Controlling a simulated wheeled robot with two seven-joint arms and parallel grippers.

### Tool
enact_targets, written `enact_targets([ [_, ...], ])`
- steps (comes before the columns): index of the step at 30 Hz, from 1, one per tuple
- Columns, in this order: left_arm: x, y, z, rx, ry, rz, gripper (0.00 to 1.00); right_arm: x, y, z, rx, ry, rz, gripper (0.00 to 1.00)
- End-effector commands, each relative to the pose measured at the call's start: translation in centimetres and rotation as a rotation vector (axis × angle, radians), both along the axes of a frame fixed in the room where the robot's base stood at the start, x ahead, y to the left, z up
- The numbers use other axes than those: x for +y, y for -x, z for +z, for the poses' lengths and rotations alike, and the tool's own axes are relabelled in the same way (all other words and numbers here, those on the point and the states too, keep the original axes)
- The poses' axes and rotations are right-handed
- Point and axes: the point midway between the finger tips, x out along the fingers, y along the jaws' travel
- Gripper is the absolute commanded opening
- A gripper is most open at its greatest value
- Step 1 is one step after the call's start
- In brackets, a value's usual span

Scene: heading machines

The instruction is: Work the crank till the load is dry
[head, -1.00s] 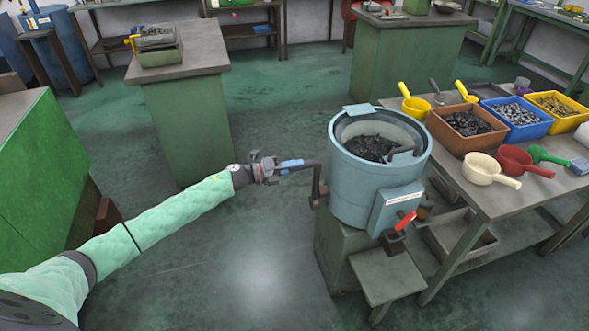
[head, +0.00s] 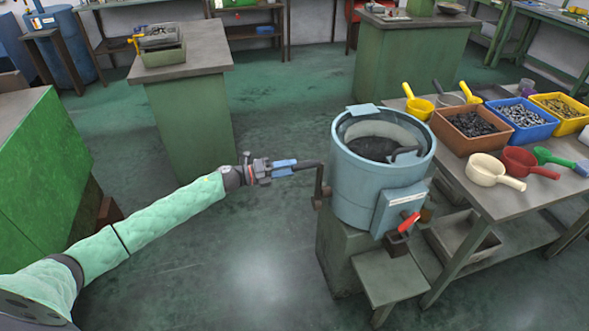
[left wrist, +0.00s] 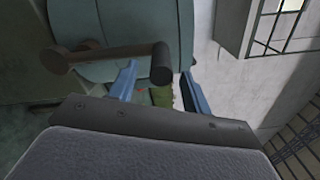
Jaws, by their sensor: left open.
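The light blue drum machine (head: 358,190) stands on a green base, with its open top showing a dark load (head: 374,149) that looks smooth and blurred. The crank (head: 318,182) is on its left side, its arm upright and its dark grip pointing left. My left gripper (head: 292,168) is open at the end of this grip. In the left wrist view the round end of the crank grip (left wrist: 161,64) shows between the two blue fingertips (left wrist: 160,76), with gaps on both sides. I cannot tell whether the load is dry. My right gripper is not in view.
A red lever (head: 408,222) is on the machine's front above a small green stand (head: 388,280). The bench at right (head: 500,197) holds a brown bin (head: 440,130), a blue bin (head: 540,133) and several scoops. Open floor lies left of the machine.

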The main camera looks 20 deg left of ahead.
Motion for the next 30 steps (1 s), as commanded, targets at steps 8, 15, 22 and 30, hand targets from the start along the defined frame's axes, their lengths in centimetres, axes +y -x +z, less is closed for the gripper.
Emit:
enact_targets([
  [8,3.1,2.1,-0.2,0.001,-0.001,-0.001,0.49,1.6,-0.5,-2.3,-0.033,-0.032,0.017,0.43],
  [15,3.7,2.5,0.0,-0.001,0.001,0.000,0.49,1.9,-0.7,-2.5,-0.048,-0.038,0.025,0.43],
  [22,3.7,2.5,0.0,-0.002,0.000,0.000,0.49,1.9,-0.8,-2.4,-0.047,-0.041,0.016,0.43],
  [30,3.5,1.8,1.4,-0.231,-0.138,-0.002,0.49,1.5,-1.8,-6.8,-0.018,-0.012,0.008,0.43],
])
